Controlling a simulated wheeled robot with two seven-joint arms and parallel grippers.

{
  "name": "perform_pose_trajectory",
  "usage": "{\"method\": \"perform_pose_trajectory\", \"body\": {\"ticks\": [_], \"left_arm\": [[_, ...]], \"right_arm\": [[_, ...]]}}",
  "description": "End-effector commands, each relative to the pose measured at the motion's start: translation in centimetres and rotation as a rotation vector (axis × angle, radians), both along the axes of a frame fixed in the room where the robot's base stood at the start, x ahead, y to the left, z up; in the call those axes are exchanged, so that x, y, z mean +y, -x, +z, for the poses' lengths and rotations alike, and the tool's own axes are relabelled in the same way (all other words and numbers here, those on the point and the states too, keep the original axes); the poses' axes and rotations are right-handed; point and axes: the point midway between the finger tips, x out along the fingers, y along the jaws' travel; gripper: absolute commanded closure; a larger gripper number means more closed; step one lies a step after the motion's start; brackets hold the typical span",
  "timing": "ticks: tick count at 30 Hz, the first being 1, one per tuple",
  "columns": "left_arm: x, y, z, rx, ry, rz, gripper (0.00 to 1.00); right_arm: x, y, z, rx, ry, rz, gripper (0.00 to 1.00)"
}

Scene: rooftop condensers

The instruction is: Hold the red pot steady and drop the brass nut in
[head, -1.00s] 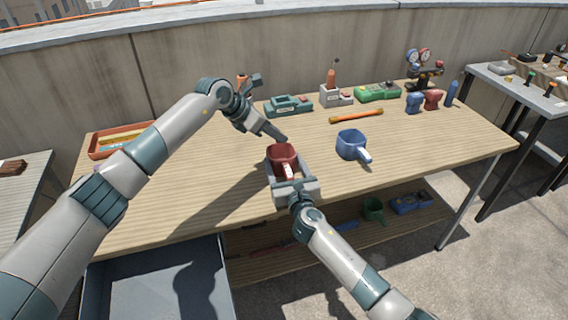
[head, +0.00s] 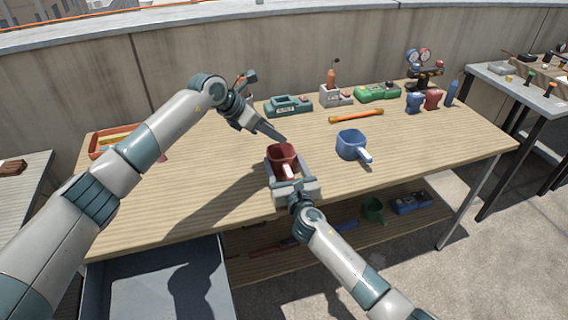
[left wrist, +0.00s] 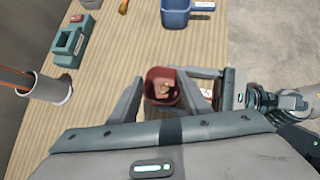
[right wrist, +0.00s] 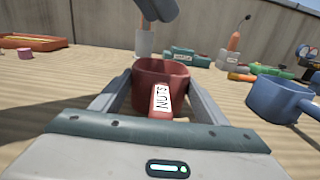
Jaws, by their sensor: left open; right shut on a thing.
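The red pot (head: 283,155) stands upright near the table's front edge. In the right wrist view its handle, labelled NUTS (right wrist: 161,103), points at my right gripper (right wrist: 155,85), whose fingers are shut on the pot. My left gripper (head: 282,139) is above and behind the pot, tilted down. In the left wrist view its fingers (left wrist: 162,85) are open and apart, with nothing between them but the view down to the pot (left wrist: 155,100). A small brassy-tan piece, seemingly the brass nut (left wrist: 163,89), shows within the pot's opening; its exact depth is unclear.
A blue pot (head: 351,144) stands to the right of the red pot. An orange-handled tool (head: 356,116) and several instruments (head: 378,92) lie farther back. A red-orange tray (head: 100,146) is at the left. The wooden table (head: 230,180) is clear around the pots.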

Motion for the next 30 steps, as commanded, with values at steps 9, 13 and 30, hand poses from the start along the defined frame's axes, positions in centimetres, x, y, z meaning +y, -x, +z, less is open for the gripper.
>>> {"method": "perform_pose_trajectory", "body": {"ticks": [9,13,30], "left_arm": [[3.2,1.9,4.1,-0.004,-0.001,0.001,0.57],[4.3,2.8,5.6,-0.004,-0.002,0.000,0.57],[5.7,3.7,7.5,-0.001,-0.001,0.000,0.57]], "right_arm": [[0.0,0.0,-0.1,0.001,0.000,0.000,0.56],[0.0,0.0,-0.1,0.001,0.000,0.000,0.56],[0.0,0.0,0.0,0.001,0.000,0.000,0.56]]}}
